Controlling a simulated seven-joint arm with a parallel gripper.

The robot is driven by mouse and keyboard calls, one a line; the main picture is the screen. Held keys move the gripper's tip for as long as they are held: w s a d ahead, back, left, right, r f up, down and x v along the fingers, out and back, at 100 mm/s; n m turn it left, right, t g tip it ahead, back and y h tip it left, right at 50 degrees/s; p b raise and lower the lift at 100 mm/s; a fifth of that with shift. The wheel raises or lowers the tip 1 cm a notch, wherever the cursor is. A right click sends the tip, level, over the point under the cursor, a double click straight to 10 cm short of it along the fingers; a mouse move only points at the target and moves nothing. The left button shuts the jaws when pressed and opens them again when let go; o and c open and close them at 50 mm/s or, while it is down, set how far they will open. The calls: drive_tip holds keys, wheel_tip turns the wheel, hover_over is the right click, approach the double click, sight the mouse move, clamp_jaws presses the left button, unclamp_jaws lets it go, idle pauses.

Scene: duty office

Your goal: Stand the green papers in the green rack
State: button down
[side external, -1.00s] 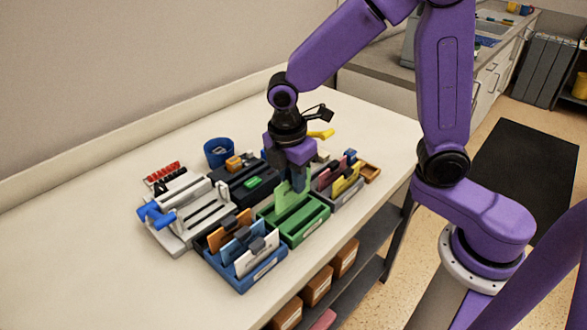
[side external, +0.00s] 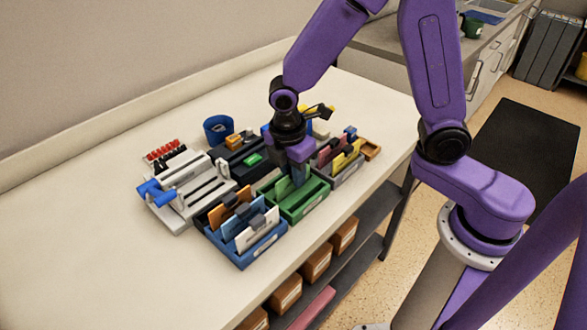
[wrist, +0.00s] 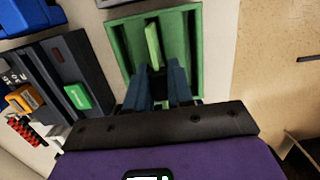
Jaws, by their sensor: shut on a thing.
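The green rack (side external: 313,205) stands near the front edge of the table, with its slots facing up. My gripper (side external: 297,178) is directly over the rack, low, with its fingers down at the slots. It is shut on a green paper (side external: 282,187), which stands upright with its lower part down in the rack. In the wrist view the paper (wrist: 152,45) shows as a thin upright edge inside the green rack (wrist: 116,52), running away from the fingertips (wrist: 158,73). Whether its bottom touches the rack floor is hidden. A small green piece (side external: 252,160) lies on the dark tray behind.
A blue rack (side external: 252,250) with orange, blue and white cards is close on the left. A grey rack (side external: 347,172) with pink and yellow cards is close on the right. A white punch-like device (side external: 190,200) and a blue cup (side external: 218,130) stand farther left. The table's front left is clear.

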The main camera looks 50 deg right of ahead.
idle(0.3)
drive_tip(key=c, duration=0.9)
unclamp_jaws()
drive_tip(key=shift+r, duration=0.15)
drive_tip(key=shift+r, duration=4.35)
drive_tip(key=shift+s, duration=0.15)
drive_tip(key=s+d+m+y, duration=0.1)
drive_tip(key=s+d+m, duration=0.1)
drive_tip(key=s, duration=0.7)
drive_tip(key=s+d+m, duration=0.3)
drive_tip(key=s+d, duration=0.2)
drive_tip(key=s, duration=0.5)
drive_tip(key=shift+s+y, duration=0.3)
drive_tip(key=shift+y, duration=0.1)
drive_tip(key=shift+d+r, duration=0.1)
